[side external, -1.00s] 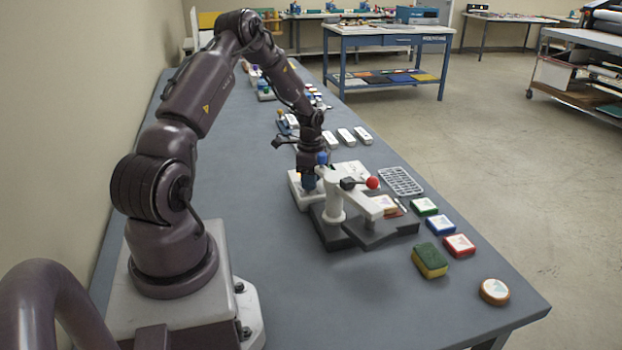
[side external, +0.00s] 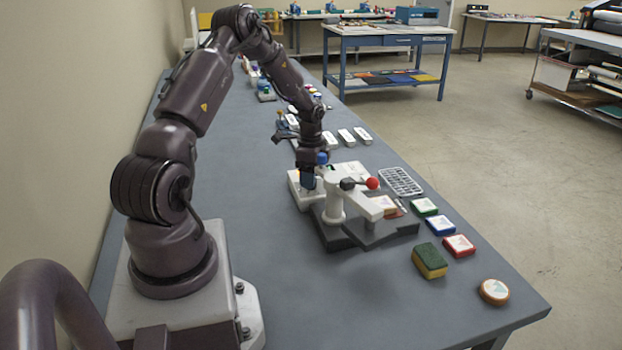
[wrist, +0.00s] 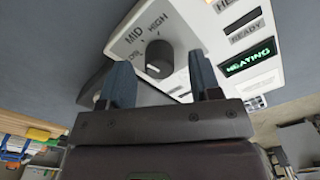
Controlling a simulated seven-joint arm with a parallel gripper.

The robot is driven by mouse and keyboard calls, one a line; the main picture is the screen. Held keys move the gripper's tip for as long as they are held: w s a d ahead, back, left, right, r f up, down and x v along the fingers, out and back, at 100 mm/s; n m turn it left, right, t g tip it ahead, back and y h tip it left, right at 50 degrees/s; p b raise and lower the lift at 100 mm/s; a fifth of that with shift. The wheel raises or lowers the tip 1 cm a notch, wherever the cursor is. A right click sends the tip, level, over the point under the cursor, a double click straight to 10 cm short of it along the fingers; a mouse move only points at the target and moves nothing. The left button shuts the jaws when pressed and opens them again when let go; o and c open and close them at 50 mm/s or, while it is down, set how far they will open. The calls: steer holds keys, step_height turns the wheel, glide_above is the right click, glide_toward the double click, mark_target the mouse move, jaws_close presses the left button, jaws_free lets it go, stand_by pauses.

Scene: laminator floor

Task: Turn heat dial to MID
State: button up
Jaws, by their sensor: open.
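The heat dial (wrist: 158,58) is a dark round knob on a white panel (wrist: 185,25) in the wrist view. MID and HIGH are printed around it, and a partly readable label, apparently LOW, is at its left. A pale mark shows low on the knob; I cannot tell surely which label it points to. My gripper (wrist: 159,68) is open, with one blue-grey finger on each side of the knob in the picture. Contact cannot be made out. In the side view my gripper (side external: 308,180) is low over the white laminator (side external: 293,188), and the dial is hidden.
The panel has a lit green HEATING sign (wrist: 249,57) and a READY sign (wrist: 245,31). A lever with a red ball (side external: 372,183) stands close to the right of my gripper. A sponge (side external: 429,261) and several coloured blocks lie farther right.

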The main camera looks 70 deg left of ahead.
step_height(320, 180, up, 12)
steer(key=shift+f, duration=0.2)
stand_by(0.4)
steer(key=w+d+r+n+t+y, duration=0.1)
steer(key=d+r, duration=0.6)
steer(key=d, duration=0.2)
steer(key=d+r+n+t+y, duration=0.1)
steer(key=d+r+n, duration=0.1)
steer(key=d+r, duration=0.65)
steer(key=s+d+r+n+t+h, duration=0.1)
steer(key=s+d, duration=0.5)
steer(key=d, duration=0.2)
steer(key=s+d+r+n+t+h, duration=0.1)
steer(key=s+d+n+t, duration=0.1)
steer(key=s+d, duration=0.4)
steer(key=d, duration=0.3)
steer(key=shift+n+t, duration=0.3)
